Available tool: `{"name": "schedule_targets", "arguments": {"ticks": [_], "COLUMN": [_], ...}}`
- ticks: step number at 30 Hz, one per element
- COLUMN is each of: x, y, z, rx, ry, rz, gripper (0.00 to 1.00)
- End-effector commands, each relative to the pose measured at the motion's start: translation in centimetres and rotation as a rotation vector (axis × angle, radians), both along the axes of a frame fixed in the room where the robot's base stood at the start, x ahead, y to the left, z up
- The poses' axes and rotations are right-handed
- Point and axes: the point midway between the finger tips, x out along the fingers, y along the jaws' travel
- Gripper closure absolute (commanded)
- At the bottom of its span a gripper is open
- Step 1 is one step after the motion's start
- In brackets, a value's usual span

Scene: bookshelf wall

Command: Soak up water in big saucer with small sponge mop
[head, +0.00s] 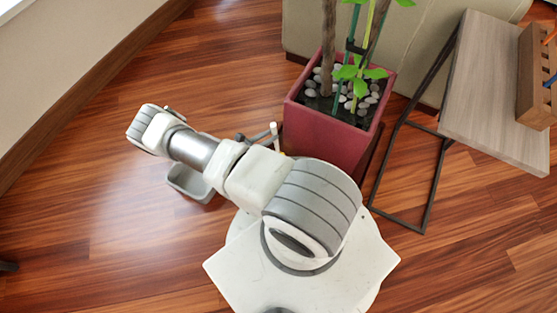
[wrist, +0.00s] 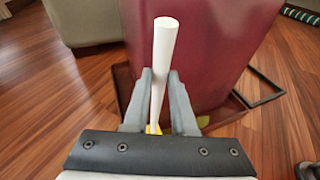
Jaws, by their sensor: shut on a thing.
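The small sponge mop shows in the wrist view as a white handle (wrist: 162,55) with a bit of yellow (wrist: 153,129) at its lower end. My gripper (wrist: 160,76) is shut on the handle, which stands between its grey fingers. In the head view, my gripper (head: 262,137) is at the left side of the red planter, with the white handle (head: 275,137) upright beside it. The big saucer (wrist: 123,84) is a dark brown, low-rimmed tray under the planter, mostly hidden. No water can be made out in it.
The red planter (head: 325,134) holds a plant and grey pebbles. A grey bin (head: 190,184) stands on the wood floor, partly under my arm. A small wooden table (head: 490,95) with a black frame stands right of the planter.

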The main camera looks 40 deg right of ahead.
Motion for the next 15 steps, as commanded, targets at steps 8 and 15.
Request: {"name": "schedule_targets", "arguments": {"ticks": [8,15], "x": [-0.01,0.01], "y": [-0.03,-0.03], "z": [-0.18,-0.65], "rx": [-0.001,-0.001], "ry": [0.000,0.000], "rz": [0.000,0.000], "gripper": [1.00,1.00]}}
